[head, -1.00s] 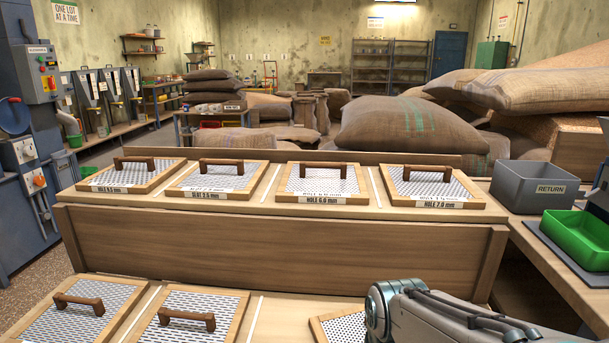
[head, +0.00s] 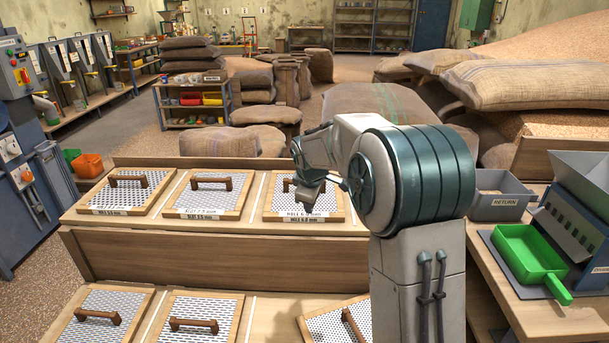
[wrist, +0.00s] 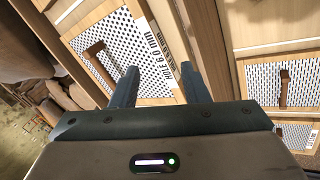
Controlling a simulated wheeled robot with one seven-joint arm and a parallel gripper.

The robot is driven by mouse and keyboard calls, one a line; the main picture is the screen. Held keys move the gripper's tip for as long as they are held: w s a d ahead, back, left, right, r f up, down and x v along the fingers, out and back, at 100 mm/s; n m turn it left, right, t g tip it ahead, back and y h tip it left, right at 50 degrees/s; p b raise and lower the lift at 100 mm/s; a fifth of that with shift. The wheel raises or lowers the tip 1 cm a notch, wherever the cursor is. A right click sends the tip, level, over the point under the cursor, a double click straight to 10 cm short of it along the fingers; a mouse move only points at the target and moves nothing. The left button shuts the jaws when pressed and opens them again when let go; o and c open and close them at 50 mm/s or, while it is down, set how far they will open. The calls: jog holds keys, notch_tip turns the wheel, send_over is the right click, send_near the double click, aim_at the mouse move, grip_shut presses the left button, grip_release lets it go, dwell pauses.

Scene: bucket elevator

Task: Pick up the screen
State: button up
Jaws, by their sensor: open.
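Several flat wood-framed perforated screens with brown bar handles lie on two tiers. My gripper (head: 312,207) is over the front part of the screen labelled HOLE 6.0 mm (head: 283,205) on the upper tier. That screen also shows in the wrist view (wrist: 146,72), its brown handle (wrist: 97,52) left of and beyond my fingertips. My gripper (wrist: 160,80) is open, with nothing between its fingers. To the left in the head view lie the second screen (head: 215,205) and first screen (head: 150,195). My arm hides the fourth upper screen.
Lower-tier screens lie in front, at left (head: 115,300), middle (head: 205,305) and a skewed one (head: 325,325) partly behind my arm. A grey RETURN bin (head: 497,208) and green scoop tray (head: 525,255) stand at right. Stuffed sacks (head: 520,85) are piled behind.

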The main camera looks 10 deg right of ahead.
jog(key=w+r+n+t+p, duration=0.2)
jog(key=w+r+n+p, duration=0.35)
jog(key=w, duration=0.55)
jog(key=shift+m, duration=0.65)
jog(key=p+x, duration=0.1)
jog(key=x, duration=0.2)
jog(key=p+x, duration=0.1)
jog(key=x, duration=0.2)
jog(key=a+p+x, duration=0.1)
jog(key=x, duration=0.2)
jog(key=shift+p+x, duration=1.25)
jog(key=shift+x, duration=1.3)
grip_shut()
jog(key=shift+r, duration=0.15)
